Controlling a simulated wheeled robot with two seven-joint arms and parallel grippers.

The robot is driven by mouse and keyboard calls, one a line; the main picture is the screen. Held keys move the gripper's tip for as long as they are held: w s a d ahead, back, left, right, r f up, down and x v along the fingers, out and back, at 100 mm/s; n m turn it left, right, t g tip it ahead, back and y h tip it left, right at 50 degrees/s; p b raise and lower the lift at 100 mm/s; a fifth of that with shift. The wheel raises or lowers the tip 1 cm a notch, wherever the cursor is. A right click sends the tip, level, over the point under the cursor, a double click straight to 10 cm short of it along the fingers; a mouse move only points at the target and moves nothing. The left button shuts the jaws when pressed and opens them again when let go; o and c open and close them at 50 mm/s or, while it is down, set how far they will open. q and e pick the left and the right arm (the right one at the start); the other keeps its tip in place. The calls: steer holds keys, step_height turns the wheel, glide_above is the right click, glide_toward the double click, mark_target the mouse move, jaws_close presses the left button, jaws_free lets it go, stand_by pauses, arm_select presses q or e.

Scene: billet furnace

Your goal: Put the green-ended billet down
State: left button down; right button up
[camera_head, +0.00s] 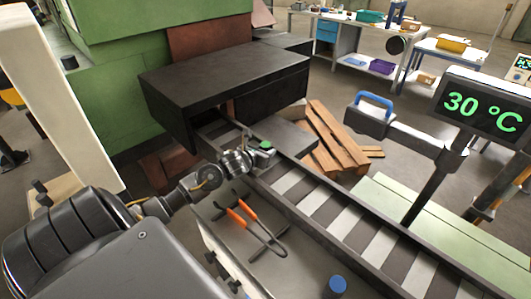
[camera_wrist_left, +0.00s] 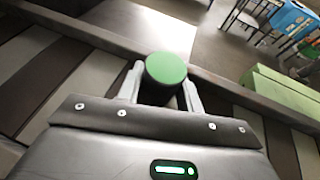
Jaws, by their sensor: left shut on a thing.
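The green-ended billet (camera_head: 266,145) shows as a small green end at my left gripper (camera_head: 258,154) in the head view. In the left wrist view the round green end (camera_wrist_left: 166,68) sits between the two fingers of my left gripper (camera_wrist_left: 162,88), which is shut on it. The gripper is over the slatted conveyor (camera_head: 330,212), near the dark furnace hood (camera_head: 225,85). I cannot tell whether the billet touches the slats. The rest of the billet is mostly hidden by the gripper. My right gripper is not in view.
Orange-handled tongs (camera_head: 243,215) and a blue-topped item (camera_head: 337,285) lie in front of the conveyor. A blue-handled lever (camera_head: 374,103) and a display reading 30 °C (camera_head: 485,110) stand behind it. Wooden planks (camera_head: 335,138) lie beyond. The slats to the right are bare.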

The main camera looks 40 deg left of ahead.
arm_select(q)
steer(key=c, duration=0.9)
jaws_free()
steer(key=shift+s+d+f+g, duration=0.15)
steer(key=shift+d+f, duration=0.05)
steer(key=shift+f, duration=0.3)
steer(key=shift+s+d+f+g, duration=0.15)
steer(key=shift+f, duration=0.35)
steer(key=shift+w+r+p, duration=0.1)
steer(key=shift+r+p, duration=0.55)
steer(key=shift+p, duration=0.15)
steer(key=shift+s+a+f+b, duration=0.1)
steer(key=shift+s+f+b, duration=0.05)
steer(key=shift+s+b, duration=0.2)
steer(key=v, duration=0.3)
steer(key=b+v, duration=0.1)
steer(key=v, duration=0.2)
steer(key=b+v, duration=0.1)
steer(key=v, duration=0.2)
steer(key=shift+s+a+r, duration=0.2)
steer(key=shift+a+r, duration=0.05)
steer(key=shift+r, duration=0.1)
steer(key=shift+s+d+r, duration=0.2)
steer(key=shift+s+r, duration=0.3)
steer(key=shift+s, duration=0.1)
steer(key=shift+s+r, duration=0.15)
